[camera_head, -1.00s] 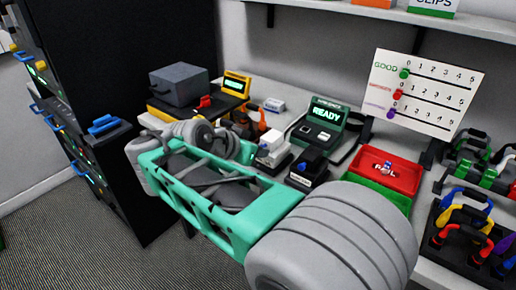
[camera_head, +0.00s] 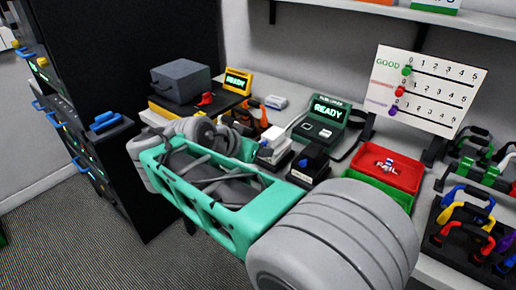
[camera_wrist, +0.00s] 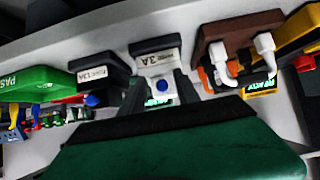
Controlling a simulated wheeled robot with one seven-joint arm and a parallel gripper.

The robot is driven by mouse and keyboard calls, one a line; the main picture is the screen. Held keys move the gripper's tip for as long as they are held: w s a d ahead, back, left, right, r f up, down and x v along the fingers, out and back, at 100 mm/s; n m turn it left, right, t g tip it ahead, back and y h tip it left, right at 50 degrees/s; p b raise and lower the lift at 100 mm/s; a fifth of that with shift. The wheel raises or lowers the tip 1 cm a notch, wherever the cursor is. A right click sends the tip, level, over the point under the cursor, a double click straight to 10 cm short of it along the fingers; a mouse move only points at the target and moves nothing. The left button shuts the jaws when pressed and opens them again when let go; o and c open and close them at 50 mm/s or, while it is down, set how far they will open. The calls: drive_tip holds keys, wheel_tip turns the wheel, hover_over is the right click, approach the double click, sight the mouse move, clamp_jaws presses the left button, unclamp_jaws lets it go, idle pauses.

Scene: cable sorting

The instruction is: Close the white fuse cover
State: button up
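The white fuse holder (camera_head: 274,143) stands on the bench in the middle of the head view, left of a black one (camera_head: 310,165). In the wrist view the white holder (camera_wrist: 152,58), labelled 3 A, lies just beyond my gripper (camera_wrist: 160,88), with a blue round part below its label. The black holder (camera_wrist: 98,75) is to its left. My gripper's two dark fingers are apart, with the white holder seen between and beyond them. I cannot tell whether they touch it, or how far its cover stands open. My arm hides the gripper in the head view.
A tester reading READY (camera_head: 322,112) stands behind the holders. A red FAIL tray (camera_head: 388,168) is to the right, with a slider board (camera_head: 425,90) behind it. In the wrist view a brown block (camera_wrist: 240,22) with white plugs is close on the right.

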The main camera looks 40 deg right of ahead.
drive_tip(key=p+v, duration=0.2)
drive_tip(key=v, duration=0.5)
drive_tip(key=shift+a+r, duration=0.25)
drive_tip(key=shift+a, duration=0.05)
drive_tip(key=s+a+n+y+p, duration=0.1)
drive_tip(key=a+n+y+p, duration=0.4)
drive_tip(key=a+n+p, duration=0.2)
drive_tip(key=s+a+f+n+t+y+p, duration=0.1)
drive_tip(key=s+a+n+y+p, duration=0.1)
drive_tip(key=a+n+y+p, duration=0.3)
drive_tip(key=a+n+p, duration=0.1)
drive_tip(key=a+n, duration=0.2)
drive_tip(key=a, duration=0.2)
drive_tip(key=shift+s+a+f+n+p, duration=0.3)
drive_tip(key=shift+n+p, duration=0.1)
